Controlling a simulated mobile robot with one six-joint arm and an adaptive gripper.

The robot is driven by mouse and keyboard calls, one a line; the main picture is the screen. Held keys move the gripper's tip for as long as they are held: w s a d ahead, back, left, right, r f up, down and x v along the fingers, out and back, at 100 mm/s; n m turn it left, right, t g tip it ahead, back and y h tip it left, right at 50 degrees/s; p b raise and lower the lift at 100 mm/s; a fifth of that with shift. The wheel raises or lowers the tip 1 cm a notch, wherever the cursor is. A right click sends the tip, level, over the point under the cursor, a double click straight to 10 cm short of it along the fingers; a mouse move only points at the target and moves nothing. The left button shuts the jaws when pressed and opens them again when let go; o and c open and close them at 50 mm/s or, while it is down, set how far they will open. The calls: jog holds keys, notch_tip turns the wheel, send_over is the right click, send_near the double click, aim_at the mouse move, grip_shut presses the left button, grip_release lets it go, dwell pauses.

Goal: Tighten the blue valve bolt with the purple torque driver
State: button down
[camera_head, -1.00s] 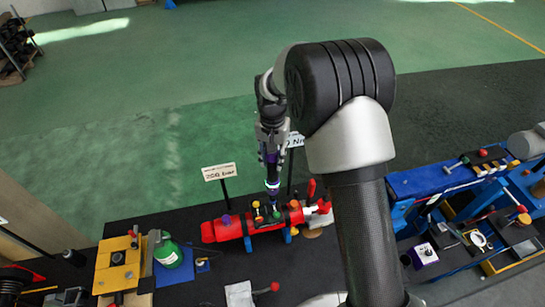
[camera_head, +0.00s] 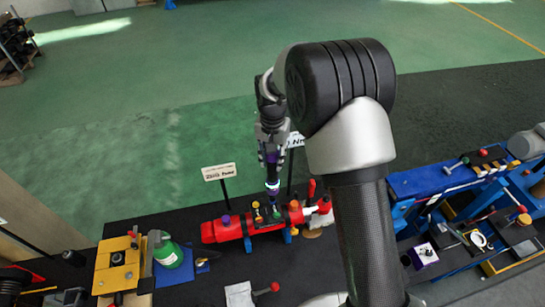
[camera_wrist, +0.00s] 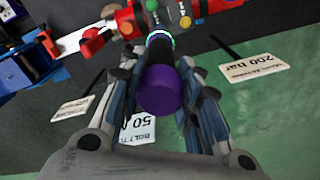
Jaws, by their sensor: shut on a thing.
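My gripper (camera_head: 271,150) hangs over the red valve body and is shut on the purple torque driver (camera_head: 272,172). In the wrist view the driver's purple handle (camera_wrist: 161,90) sits between my gripper's fingers (camera_wrist: 160,100), and a green-lit ring shows at its far end. The driver points down, with its tip at the top of the red valve body (camera_head: 260,224), among coloured knobs. The red valve body also shows at the top of the wrist view (camera_wrist: 128,22). The blue valve bolt cannot be made out; the driver's tip covers that spot.
A sign on a post (camera_head: 219,172) stands behind the valve body, and a second sign is partly hidden by my arm. A yellow block (camera_head: 117,262) and green bottle (camera_head: 168,254) stand at left. A blue bench (camera_head: 430,181) with tools is at right.

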jog(key=shift+f+b, duration=1)
jog(key=shift+b, duration=0.1)
dwell(3.5)
jog(key=shift+r, duration=0.1)
